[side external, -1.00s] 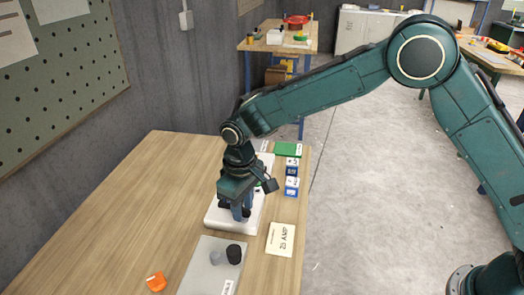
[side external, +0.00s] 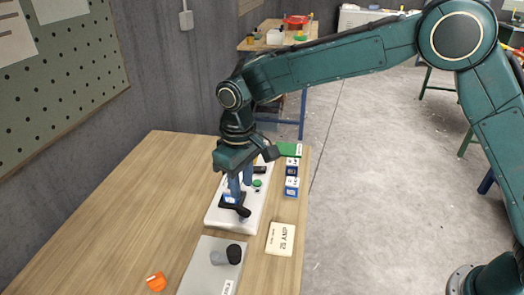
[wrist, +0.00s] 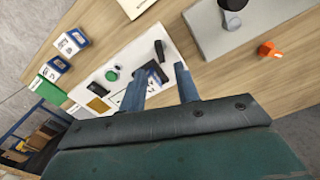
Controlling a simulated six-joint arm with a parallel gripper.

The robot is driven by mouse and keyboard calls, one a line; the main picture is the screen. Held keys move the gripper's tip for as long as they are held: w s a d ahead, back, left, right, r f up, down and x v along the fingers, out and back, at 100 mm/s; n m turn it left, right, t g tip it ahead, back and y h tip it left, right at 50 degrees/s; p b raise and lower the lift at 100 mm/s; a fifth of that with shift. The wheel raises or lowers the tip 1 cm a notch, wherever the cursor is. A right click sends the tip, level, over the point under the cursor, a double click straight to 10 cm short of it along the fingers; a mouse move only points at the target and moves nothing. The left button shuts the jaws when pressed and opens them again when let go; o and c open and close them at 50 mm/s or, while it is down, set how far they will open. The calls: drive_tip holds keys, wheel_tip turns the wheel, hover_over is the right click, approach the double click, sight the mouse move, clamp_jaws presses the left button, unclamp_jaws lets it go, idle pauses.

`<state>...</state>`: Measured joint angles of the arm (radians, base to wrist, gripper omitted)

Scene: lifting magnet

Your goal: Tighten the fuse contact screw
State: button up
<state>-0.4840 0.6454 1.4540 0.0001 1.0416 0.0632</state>
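A white base unit (side external: 248,217) lies on the bench; it also shows in the wrist view (wrist: 131,56). It carries a black lever-like part (side external: 233,202) beside a small blue-and-white piece, and a round green button (side external: 257,184). In the wrist view the black part (wrist: 160,50), blue piece (wrist: 154,72) and green button (wrist: 111,75) show just beyond my fingers. My gripper (side external: 240,185) hangs above the unit, pointing down. Its two blue fingers (wrist: 160,88) stand apart with nothing seen between their tips. I cannot make out a contact screw.
A grey plate (side external: 204,270) with a grey cylinder and black knob (side external: 234,254) lies nearer. An orange piece (side external: 156,282) lies left of it. A card (side external: 281,238), blue-and-white boxes (side external: 291,187) and a green box (side external: 288,149) line the right edge. The bench's left side is clear.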

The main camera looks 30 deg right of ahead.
wheel_tip(320, 180, up, 6)
drive_tip(key=shift+r, duration=0.2)
idle(0.4)
drive_tip(key=s+d+r+m+t, duration=0.1)
drive_tip(key=s+d+r, duration=0.5)
drive_tip(key=d, duration=0.2)
drive_tip(key=s+d+r+m+t, duration=0.1)
drive_tip(key=s+d+r+t, duration=0.1)
drive_tip(key=s+d+r, duration=0.5)
drive_tip(key=s+d+f+m+t, duration=0.1)
drive_tip(key=s+d, duration=0.3)
drive_tip(key=s, duration=0.4)
drive_tip(key=s+d+f+m+t, duration=0.1)
drive_tip(key=s+d+f, duration=0.3)
drive_tip(key=s, duration=0.4)
drive_tip(key=shift+d+m+t, duration=0.3)
drive_tip(key=shift+d+m, duration=0.1)
drive_tip(key=shift+d, duration=0.4)
